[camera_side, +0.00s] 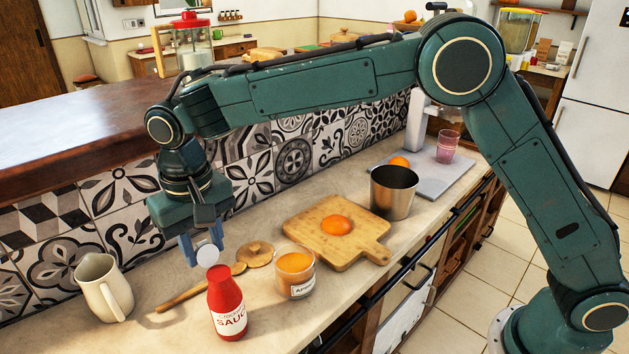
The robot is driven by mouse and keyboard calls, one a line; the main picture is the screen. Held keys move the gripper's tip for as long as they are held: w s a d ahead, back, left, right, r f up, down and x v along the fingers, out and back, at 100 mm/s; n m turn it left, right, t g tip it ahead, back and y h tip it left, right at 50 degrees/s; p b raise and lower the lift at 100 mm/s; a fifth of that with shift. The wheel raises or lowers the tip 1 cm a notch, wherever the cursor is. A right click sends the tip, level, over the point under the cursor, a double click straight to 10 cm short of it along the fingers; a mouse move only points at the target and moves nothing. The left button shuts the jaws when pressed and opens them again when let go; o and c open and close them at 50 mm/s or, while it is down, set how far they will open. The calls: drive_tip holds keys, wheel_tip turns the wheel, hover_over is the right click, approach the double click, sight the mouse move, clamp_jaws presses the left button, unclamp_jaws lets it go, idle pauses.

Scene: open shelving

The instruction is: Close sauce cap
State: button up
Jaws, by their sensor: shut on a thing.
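The sauce bottle (228,316) is red with a white label and stands upright on the counter at the front. My gripper (203,249) is above and behind the bottle, a little to its left in the picture, and points down. It is shut on a small round white piece, which looks like the sauce cap (208,255). The cap faces the camera and is apart from the bottle. It hides part of the fingertips.
A cream jug (103,288) stands to the left. A wooden spoon (190,293) lies behind the bottle. A jar of orange contents (295,272), a wooden lid (255,253), a cutting board (312,240) with an orange item (336,225) and a metal pot (394,194) are to the right. The tiled wall (118,195) runs behind.

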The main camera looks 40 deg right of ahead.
sight(209, 258)
drive_tip(key=shift+s+t, duration=0.15)
drive_tip(key=shift+t, duration=0.15)
drive_tip(key=shift+s+r+t, duration=0.1)
drive_tip(key=shift+s+t, duration=0.2)
drive_tip(key=shift+t, duration=0.5)
drive_tip(key=shift+s+r+t, duration=0.1)
drive_tip(key=shift+s+t, duration=0.15)
drive_tip(key=shift+t, duration=0.55)
drive_tip(key=t, duration=0.1)
drive_tip(key=s+t, duration=0.1)
drive_tip(key=t, duration=0.2)
drive_tip(key=shift+s+f, duration=0.15)
drive_tip(key=shift+s, duration=0.1)
drive_tip(key=t, duration=0.2)
drive_tip(key=s+t, duration=0.1)
drive_tip(key=t, duration=0.1)
drive_tip(key=shift+s+f, duration=0.1)
drive_tip(key=shift+f, duration=0.3)
drive_tip(key=shift+s+f+t, duration=0.2)
drive_tip(key=shift+f+t, duration=0.05)
drive_tip(key=shift+t, duration=0.6)
drive_tip(key=shift+s+f+t, duration=0.2)
drive_tip(key=shift+t, duration=0.65)
drive_tip(key=o, duration=1)
